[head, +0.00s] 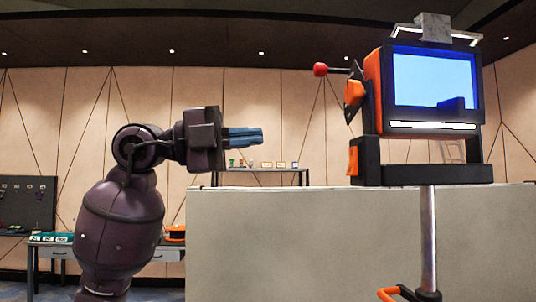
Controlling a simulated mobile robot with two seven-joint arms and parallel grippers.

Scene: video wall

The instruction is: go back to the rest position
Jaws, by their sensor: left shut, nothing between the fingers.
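My left gripper (246,138) is in the left half of the head view, at the end of my dark purple left arm. It points to the right, with its bluish fingers together and nothing between them. It is raised above the top edge of a light panel and touches nothing that I can see. My right gripper is not in view.
A machine with a blue screen (433,80), orange sides and a red-knobbed lever (320,69) stands on a pole (429,235) at the right. A light panel (285,245) fills the lower middle. A shelf with small items (262,170) and a table (55,250) stand behind.

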